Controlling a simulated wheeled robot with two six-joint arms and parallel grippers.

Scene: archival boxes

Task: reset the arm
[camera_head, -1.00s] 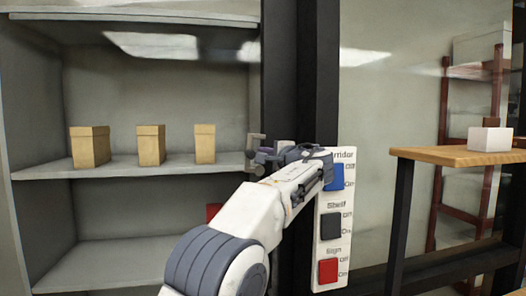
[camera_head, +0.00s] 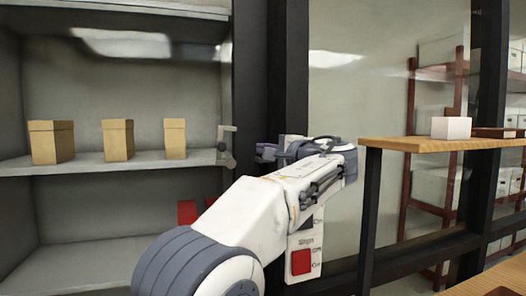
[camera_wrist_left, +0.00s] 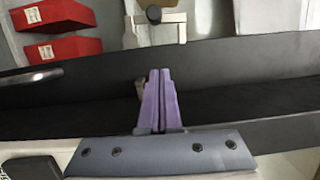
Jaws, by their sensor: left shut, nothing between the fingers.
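My left arm reaches up from the bottom of the head view. In the left wrist view the two purple fingers (camera_wrist_left: 160,98) lie together, shut and empty, over a black frame. The white switch panel (camera_head: 305,242) is behind my arm; its red Sign switch (camera_head: 302,262) shows, while its upper part is covered. My right gripper is out of view.
A grey shelf (camera_head: 110,163) at left carries several tan boxes. Red boxes (camera_wrist_left: 65,47) show in the wrist view. Black posts (camera_head: 286,65) and glass stand between.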

